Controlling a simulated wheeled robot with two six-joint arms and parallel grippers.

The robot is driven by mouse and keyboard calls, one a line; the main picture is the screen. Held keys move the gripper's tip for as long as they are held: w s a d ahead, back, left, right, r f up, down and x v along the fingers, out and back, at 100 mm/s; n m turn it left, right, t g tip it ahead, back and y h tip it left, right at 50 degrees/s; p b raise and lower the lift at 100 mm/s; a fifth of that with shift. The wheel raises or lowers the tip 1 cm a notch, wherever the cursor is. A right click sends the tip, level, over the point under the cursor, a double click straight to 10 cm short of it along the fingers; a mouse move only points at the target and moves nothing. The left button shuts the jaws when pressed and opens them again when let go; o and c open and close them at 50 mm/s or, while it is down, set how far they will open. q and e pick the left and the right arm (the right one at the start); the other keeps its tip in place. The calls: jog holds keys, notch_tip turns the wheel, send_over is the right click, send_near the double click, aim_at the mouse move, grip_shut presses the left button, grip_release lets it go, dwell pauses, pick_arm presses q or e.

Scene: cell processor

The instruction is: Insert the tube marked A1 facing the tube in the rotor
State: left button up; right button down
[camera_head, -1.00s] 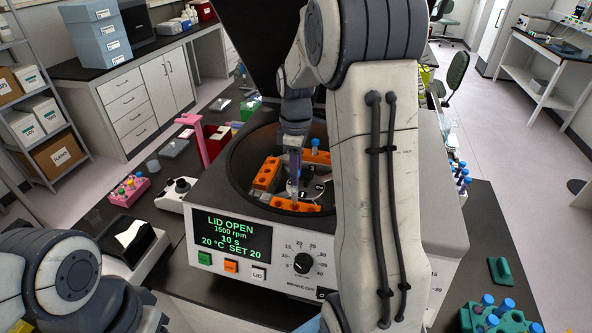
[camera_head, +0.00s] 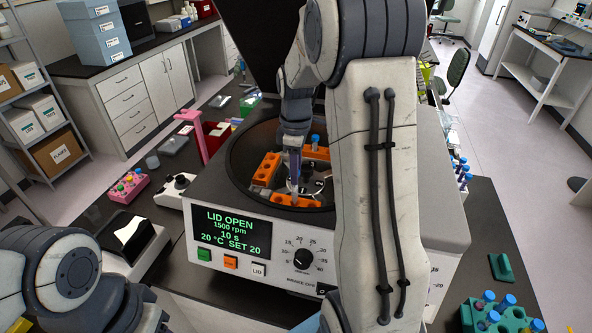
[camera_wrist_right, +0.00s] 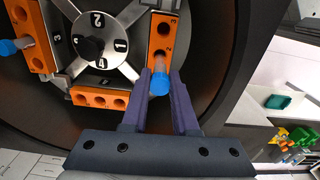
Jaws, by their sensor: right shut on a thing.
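The held tube has a blue cap (camera_wrist_right: 160,84) and a clear body. My right gripper (camera_wrist_right: 165,92) is shut on it, as the right wrist view shows. In the head view this gripper (camera_head: 295,168) points down into the open centrifuge. The tube's lower end is at a hole of the near orange bucket (camera_head: 283,200); this bucket also shows in the right wrist view (camera_wrist_right: 165,32). How deep it sits cannot be told. Another blue-capped tube (camera_head: 315,139) stands in the far bucket, across the rotor hub (camera_wrist_right: 92,48). The A1 mark is not readable. My left gripper is out of view.
The centrifuge (camera_head: 215,195) has its lid raised, and its display reads LID OPEN. Another orange bucket (camera_wrist_right: 100,97) shows no tube. The bowl wall (camera_wrist_right: 205,85) lies close beside the bucket. A green rack (camera_head: 480,318) with blue-capped tubes stands at lower right.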

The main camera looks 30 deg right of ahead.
aim_at(296, 198)
jog(key=shift+f+b, duration=1.7)
jog(key=shift+f, duration=1.35)
jog(key=c, duration=0.6)
grip_release()
notch_tip(296, 198, up, 10)
jog(key=b, duration=0.2)
jog(key=shift+r+b, duration=0.25)
jog(key=shift+b, duration=0.05)
